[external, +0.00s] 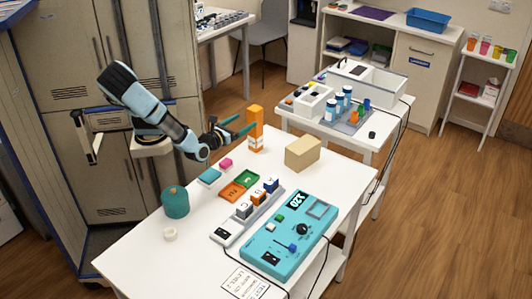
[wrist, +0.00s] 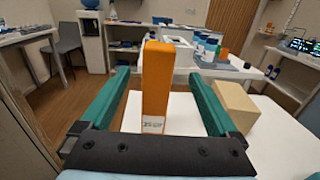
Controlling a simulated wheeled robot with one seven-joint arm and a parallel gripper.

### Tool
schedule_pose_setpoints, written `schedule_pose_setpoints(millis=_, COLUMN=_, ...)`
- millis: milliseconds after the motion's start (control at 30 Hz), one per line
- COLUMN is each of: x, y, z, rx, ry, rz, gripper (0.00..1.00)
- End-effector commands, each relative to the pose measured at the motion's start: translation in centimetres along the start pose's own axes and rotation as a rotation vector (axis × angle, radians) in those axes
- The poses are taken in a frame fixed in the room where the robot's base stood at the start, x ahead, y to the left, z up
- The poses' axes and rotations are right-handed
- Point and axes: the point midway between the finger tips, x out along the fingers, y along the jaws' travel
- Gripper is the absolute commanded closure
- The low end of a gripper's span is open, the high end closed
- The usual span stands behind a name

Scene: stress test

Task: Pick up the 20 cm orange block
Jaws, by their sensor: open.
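The tall orange block (external: 255,131) stands upright at the back edge of the white table (external: 203,226), with a pale label low on its face. In the wrist view the orange block (wrist: 156,80) rises between the two teal fingers, a gap on either side, its label too small to read surely. My gripper (external: 243,127) is open, held level above the table, with its fingertips at the block in the external view. In the wrist view my gripper (wrist: 158,74) holds nothing. I cannot tell how deep the block sits between the fingers.
A tan box (external: 302,153) stands right of the block; it also shows in the wrist view (wrist: 238,108). A teal canister (external: 175,202), colored trays, a switch strip (external: 245,217) and a teal control panel (external: 287,235) occupy the table. A second table with bottles (external: 340,103) stands behind.

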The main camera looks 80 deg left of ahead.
Motion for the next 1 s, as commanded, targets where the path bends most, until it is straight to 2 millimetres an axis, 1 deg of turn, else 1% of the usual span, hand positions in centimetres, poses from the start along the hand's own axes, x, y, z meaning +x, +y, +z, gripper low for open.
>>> schedule_pose_setpoints(millis=100, x=0.1, y=0.1, z=-3.1, rx=0.007, ry=-0.005, rz=0.003, gripper=0.05)
schedule_pose_setpoints(millis=200, x=0.1, y=0.0, z=-5.0, rx=0.005, ry=-0.002, rz=0.001, gripper=0.05)
schedule_pose_setpoints(millis=300, x=0.2, y=0.1, z=-5.9, rx=0.002, ry=-0.001, rz=0.002, gripper=0.05)
schedule_pose_setpoints(millis=367, x=0.6, y=0.1, z=-6.1, rx=-0.001, ry=-0.001, rz=0.003, gripper=0.05)
schedule_pose_setpoints(millis=600, x=4.3, y=0.1, z=-6.0, rx=-0.001, ry=0.000, rz=0.005, gripper=0.05)
schedule_pose_setpoints(millis=700, x=5.2, y=0.1, z=-6.0, rx=-0.001, ry=0.000, rz=0.003, gripper=0.05)
schedule_pose_setpoints(millis=867, x=6.3, y=0.1, z=-5.9, rx=0.000, ry=0.000, rz=0.003, gripper=0.05)
schedule_pose_setpoints(millis=1000, x=8.3, y=0.3, z=-5.4, rx=0.000, ry=0.000, rz=0.005, gripper=0.05)
